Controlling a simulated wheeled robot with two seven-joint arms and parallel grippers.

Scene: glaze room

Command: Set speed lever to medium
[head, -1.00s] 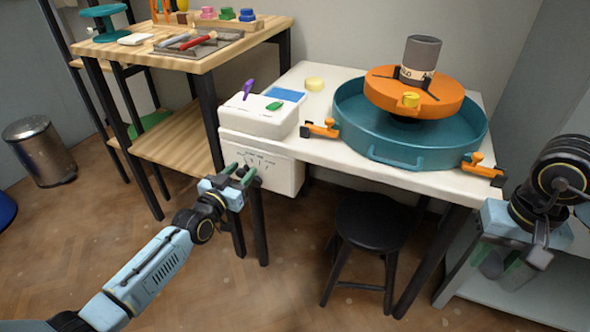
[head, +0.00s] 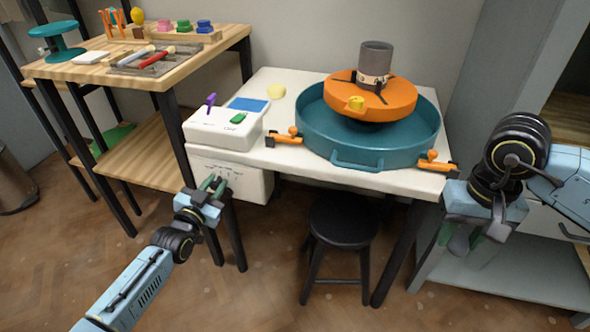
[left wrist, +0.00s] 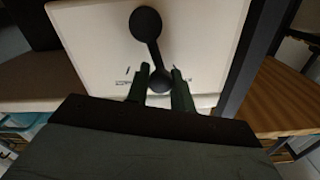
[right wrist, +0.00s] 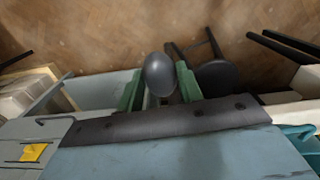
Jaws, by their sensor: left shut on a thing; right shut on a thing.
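The white front panel (head: 255,184) under the table's left front corner carries a printed scale with marks too small to read. In the left wrist view a black lever (left wrist: 151,50) runs from a round hub at the top down to a ball knob (left wrist: 160,82). My left gripper (head: 213,184) is in front of this panel, its fingers shut on the knob. In the head view the gripper hides most of the lever. My right gripper (head: 462,236) is shut on a smooth grey rounded object (right wrist: 159,74), out at the right, away from the panel.
The white table (head: 290,163) bears a control box (head: 222,132) with a purple stick and a green switch, and a teal pan (head: 320,135) with an orange wheel (head: 345,92). A black stool (head: 342,220) stands below. A wooden tool table (head: 200,62) is at left.

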